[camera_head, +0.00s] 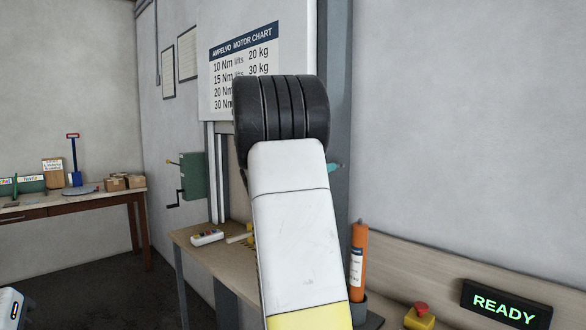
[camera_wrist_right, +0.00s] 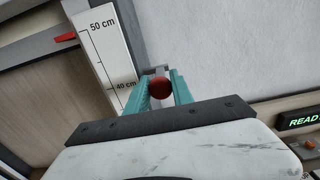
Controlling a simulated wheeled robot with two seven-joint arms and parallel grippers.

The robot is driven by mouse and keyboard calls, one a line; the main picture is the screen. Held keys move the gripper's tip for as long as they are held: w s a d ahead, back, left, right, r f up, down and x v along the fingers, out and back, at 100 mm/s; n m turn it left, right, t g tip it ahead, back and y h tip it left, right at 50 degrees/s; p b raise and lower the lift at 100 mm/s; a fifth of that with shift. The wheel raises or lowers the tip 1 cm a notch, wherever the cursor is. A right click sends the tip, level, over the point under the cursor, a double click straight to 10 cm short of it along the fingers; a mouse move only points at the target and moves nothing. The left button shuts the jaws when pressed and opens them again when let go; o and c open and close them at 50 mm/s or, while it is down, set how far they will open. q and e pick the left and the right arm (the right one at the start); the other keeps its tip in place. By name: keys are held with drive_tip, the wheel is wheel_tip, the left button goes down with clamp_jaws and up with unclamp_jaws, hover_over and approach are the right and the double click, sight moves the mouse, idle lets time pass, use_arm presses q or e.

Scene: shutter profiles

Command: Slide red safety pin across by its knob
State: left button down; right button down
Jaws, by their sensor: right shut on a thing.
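The red round knob (camera_wrist_right: 160,88) of the safety pin sits between the two teal fingers of my right gripper (camera_wrist_right: 161,92) in the right wrist view. The fingers are shut on it from both sides. A small grey bracket shows just behind the knob; the rest of the pin is hidden. In the head view my own white and black right arm covers the knob, and only a teal bit of the right gripper (camera_head: 335,168) shows past it, beside the grey upright post. My left gripper is not in view.
A scale board (camera_wrist_right: 105,50) marked 40 and 50 cm stands left of the fingers, with a red pointer (camera_wrist_right: 65,37) beside it. On the bench stand an orange tube (camera_head: 358,262), a red button (camera_head: 421,309) and a READY display (camera_head: 505,304). A green crank box (camera_head: 193,176) is farther left.

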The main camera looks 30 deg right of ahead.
idle(0.7)
drive_tip(key=shift+w+a, duration=0.2)
drive_tip(key=shift+w, duration=0.5)
drive_tip(key=shift+w+a, duration=0.25)
drive_tip(key=shift+w, duration=0.5)
drive_tip(key=shift+w+a, duration=0.2)
drive_tip(key=shift+w, duration=0.5)
drive_tip(key=c, duration=1.1)
unclamp_jaws()
drive_tip(key=shift+w, duration=0.1)
drive_tip(key=shift+a, duration=0.1)
drive_tip(key=v, duration=0.7)
drive_tip(key=shift+a, duration=0.3)
